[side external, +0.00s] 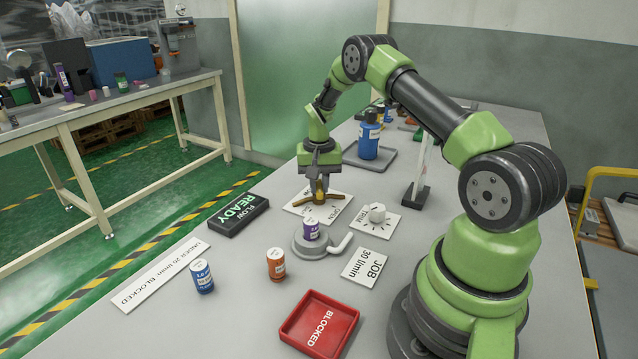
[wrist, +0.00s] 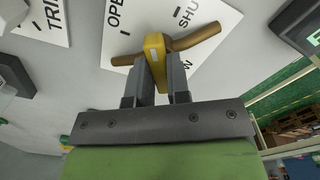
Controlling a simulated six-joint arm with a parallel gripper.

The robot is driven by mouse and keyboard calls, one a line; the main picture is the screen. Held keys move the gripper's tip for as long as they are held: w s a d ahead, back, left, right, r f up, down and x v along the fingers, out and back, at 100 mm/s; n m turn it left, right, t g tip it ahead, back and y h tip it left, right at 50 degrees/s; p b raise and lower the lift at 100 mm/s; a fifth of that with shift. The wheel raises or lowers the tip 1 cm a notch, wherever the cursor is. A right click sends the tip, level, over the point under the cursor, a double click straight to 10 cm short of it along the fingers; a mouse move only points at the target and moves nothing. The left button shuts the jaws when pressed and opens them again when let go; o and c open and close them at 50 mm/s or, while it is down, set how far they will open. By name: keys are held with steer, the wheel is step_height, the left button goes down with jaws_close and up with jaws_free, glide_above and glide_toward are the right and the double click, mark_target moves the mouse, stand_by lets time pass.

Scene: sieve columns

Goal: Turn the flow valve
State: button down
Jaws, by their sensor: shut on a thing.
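The flow valve (side external: 308,200) has a bar-shaped brass handle on a white plate (side external: 332,204) on the table. In the wrist view the brass handle (wrist: 199,37) lies across the plate, which reads OPEN and SHUT. A yellow grip (wrist: 154,45) stands on the handle. My gripper (side external: 319,186) is above the valve, pointing down. In the wrist view its fingers (wrist: 161,82) are shut on the yellow grip. The fingers partly hide the handle's middle.
A black FLOW READY display (side external: 238,215) is left of the valve. A TRIM knob (side external: 376,213) is to its right. A purple column (side external: 310,229) stands on a grey round base in front. Orange and blue columns and a red BLOCKED tray (side external: 292,323) are nearer.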

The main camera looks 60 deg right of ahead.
mark_target(319, 185)
steer(key=n, duration=0.5)
steer(key=shift+n, duration=0.3)
steer(key=n, duration=0.5)
steer(key=shift+n, duration=0.4)
steer(key=c, duration=1.1)
jaws_free()
steer(key=shift+r, duration=0.15)
step_height(319, 185, up, 10)
steer(key=shift+f, duration=0.1)
